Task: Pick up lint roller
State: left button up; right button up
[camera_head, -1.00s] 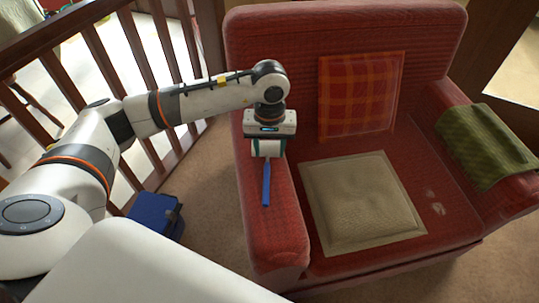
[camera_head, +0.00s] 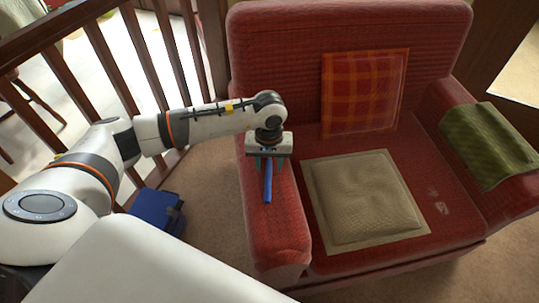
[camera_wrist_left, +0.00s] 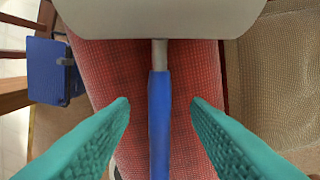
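The lint roller lies on the left armrest of the red armchair. Its blue handle (camera_head: 267,187) points toward the chair's front in the head view. My right gripper is not in view.
The red armchair (camera_head: 350,60) holds a beige seat cushion (camera_head: 368,198), a plaid cushion (camera_head: 364,93) and a green cloth (camera_head: 490,145) on its right arm. A blue box (camera_head: 155,208) stands on the floor. A wooden railing (camera_head: 130,60) is behind my left arm.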

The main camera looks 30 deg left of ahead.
aim_at(269, 166)
pick_arm(q)
grip_shut()
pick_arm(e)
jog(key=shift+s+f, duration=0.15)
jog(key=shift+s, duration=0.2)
pick_arm(q)
jog(key=shift+r, duration=0.1)
